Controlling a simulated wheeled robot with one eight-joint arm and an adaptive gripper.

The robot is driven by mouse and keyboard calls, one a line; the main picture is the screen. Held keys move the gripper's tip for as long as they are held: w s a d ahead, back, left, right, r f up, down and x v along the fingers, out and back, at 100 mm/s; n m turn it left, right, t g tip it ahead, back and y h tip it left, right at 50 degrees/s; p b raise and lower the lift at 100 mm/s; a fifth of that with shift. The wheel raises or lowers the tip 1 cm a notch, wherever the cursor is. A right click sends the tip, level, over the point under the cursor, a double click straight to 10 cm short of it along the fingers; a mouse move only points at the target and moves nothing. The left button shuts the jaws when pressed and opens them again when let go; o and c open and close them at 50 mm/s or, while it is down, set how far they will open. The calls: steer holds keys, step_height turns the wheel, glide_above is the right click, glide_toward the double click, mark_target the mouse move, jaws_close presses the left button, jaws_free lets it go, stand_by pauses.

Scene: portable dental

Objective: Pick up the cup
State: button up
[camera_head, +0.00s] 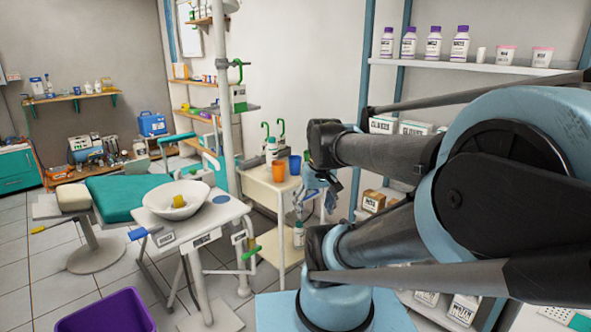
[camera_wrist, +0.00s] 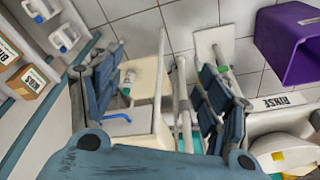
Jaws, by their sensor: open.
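Several cup-like things show in the head view. An orange cup (camera_head: 278,171) and a blue cup (camera_head: 294,165) stand upright on the white cart's top. A yellow cup-like item (camera_head: 178,201) sits in the white basin (camera_head: 160,208), and a small yellow item also shows in the basin in the wrist view (camera_wrist: 278,156). I cannot tell which cup is meant. My gripper (camera_head: 318,180) is just right of the blue cup in the picture, apart from it as far as I can see. In the wrist view its two fingers (camera_wrist: 160,85) are spread with nothing held between them.
The white cart (camera_head: 258,177) also bears a white bottle (camera_head: 271,150) and green hooked parts. A purple bin (camera_head: 105,313) stands front left. Shelves (camera_head: 470,67) with bottles and boxes are at right. Bare tiled floor (camera_head: 40,255) lies at left.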

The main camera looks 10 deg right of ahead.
steer(key=w+d+r+n+t+y, duration=0.15)
steer(key=w+r, duration=0.35)
steer(key=w, duration=0.6)
steer(key=w+d+r+n, duration=0.15)
steer(key=w+r, duration=0.35)
steer(key=w, duration=0.7)
steer(key=w+d+r+n+y, duration=0.15)
steer(key=w+r, duration=0.35)
steer(key=w, duration=0.6)
steer(key=h, duration=0.1)
glide_above(295, 162)
steer(key=w+d, duration=0.1)
steer(key=d, duration=0.1)
steer(key=shift+n, duration=0.25)
step_height(295, 162, down, 10)
steer(key=shift+w+a+f, duration=0.1)
steer(key=shift+x, duration=3.2)
steer(key=c, duration=0.9)
